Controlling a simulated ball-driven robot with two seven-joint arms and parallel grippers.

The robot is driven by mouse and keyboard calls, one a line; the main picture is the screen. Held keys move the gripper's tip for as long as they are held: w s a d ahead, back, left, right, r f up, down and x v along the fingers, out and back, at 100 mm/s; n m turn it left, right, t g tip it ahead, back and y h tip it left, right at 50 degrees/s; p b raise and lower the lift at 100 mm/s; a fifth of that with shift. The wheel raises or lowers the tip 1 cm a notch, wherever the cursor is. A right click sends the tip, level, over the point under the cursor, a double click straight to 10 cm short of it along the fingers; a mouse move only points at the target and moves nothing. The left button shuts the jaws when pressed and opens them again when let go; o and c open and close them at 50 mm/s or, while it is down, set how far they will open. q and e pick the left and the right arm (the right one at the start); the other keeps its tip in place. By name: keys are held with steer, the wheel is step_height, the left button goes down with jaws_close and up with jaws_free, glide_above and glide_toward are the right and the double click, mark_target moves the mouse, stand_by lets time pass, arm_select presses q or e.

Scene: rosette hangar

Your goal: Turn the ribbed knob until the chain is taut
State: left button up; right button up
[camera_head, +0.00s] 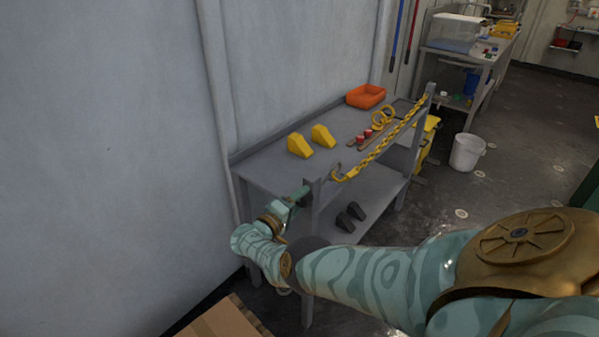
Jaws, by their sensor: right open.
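A yellow chain (384,144) runs along the front of the grey workbench, from a near post (315,190) to a far post (430,102). It dips slightly below a straight line, and a yellow hook (338,176) shows at its near end. My right arm comes in from the right, and its wrist bends up at the near end of the bench. My right gripper (299,196) is open, close to the left side of the near post. I cannot make out the ribbed knob; the gripper and wrist may hide it. My left gripper is out of view.
The bench holds two yellow wedges (300,145), an orange tray (366,96), yellow rings (382,117) and small red items (364,136). Dark wedges (350,214) lie on its lower shelf. A white bucket (467,152) stands on the floor; a cardboard box (222,321) is at the bottom.

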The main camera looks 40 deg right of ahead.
steer(key=c, duration=1.1)
steer(key=shift+o, duration=0.3)
steer(key=m, duration=0.3)
steer(key=shift+m, duration=0.4)
steer(key=m, duration=0.4)
steer(key=shift+b, duration=0.35)
steer(key=m, duration=0.4)
steer(key=shift+f+m+b, duration=0.1)
steer(key=shift+m+b, duration=0.2)
steer(key=shift+m, duration=1.3)
